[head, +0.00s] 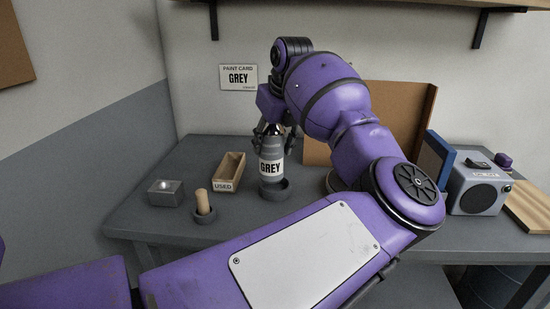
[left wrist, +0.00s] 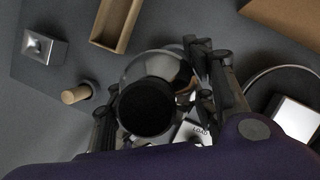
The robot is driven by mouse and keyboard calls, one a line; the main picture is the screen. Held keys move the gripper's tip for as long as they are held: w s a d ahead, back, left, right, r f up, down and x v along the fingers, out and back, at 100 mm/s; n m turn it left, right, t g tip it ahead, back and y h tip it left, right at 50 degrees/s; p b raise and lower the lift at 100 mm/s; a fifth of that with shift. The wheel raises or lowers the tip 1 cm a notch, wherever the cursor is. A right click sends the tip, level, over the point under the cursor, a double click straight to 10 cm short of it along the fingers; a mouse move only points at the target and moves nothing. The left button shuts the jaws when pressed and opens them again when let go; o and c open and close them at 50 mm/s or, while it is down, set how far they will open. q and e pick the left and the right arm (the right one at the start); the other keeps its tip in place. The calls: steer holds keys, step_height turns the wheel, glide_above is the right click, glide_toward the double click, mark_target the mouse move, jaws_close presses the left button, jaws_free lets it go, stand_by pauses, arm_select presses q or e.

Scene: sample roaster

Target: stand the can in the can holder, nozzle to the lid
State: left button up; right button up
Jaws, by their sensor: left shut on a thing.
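My left gripper (head: 272,140) reaches down from above and is shut on the upper part of a grey can (head: 270,168) with a white GREY label. The can is upright. Its lower end is at the dark round can holder (head: 276,192); I cannot tell if it is seated inside or just above it. In the left wrist view the can's dark round top (left wrist: 147,107) sits between the fingers (left wrist: 160,110). The nozzle's direction is not clear. My right gripper is not in view.
A wooden USED tray (head: 228,173), a small metal box (head: 165,192) and a wooden peg in a dark cup (head: 203,203) stand left of the can. A grey speaker-like box (head: 478,192) stands at the right. A GREY paint card (head: 238,77) is on the wall.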

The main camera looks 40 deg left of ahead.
mark_target(282, 132)
arm_select(q)
steer(key=shift+w+a+f, duration=0.15)
steer(key=shift+w+f, duration=0.85)
steer(key=shift+f, duration=0.15)
steer(key=shift+w+f, duration=0.1)
steer(key=shift+f, duration=1.5)
steer(key=shift+f, duration=0.15)
steer(key=o, duration=1.5)
steer(key=shift+r, duration=0.25)
steer(key=v, duration=1.1)
steer(key=shift+r, duration=0.35)
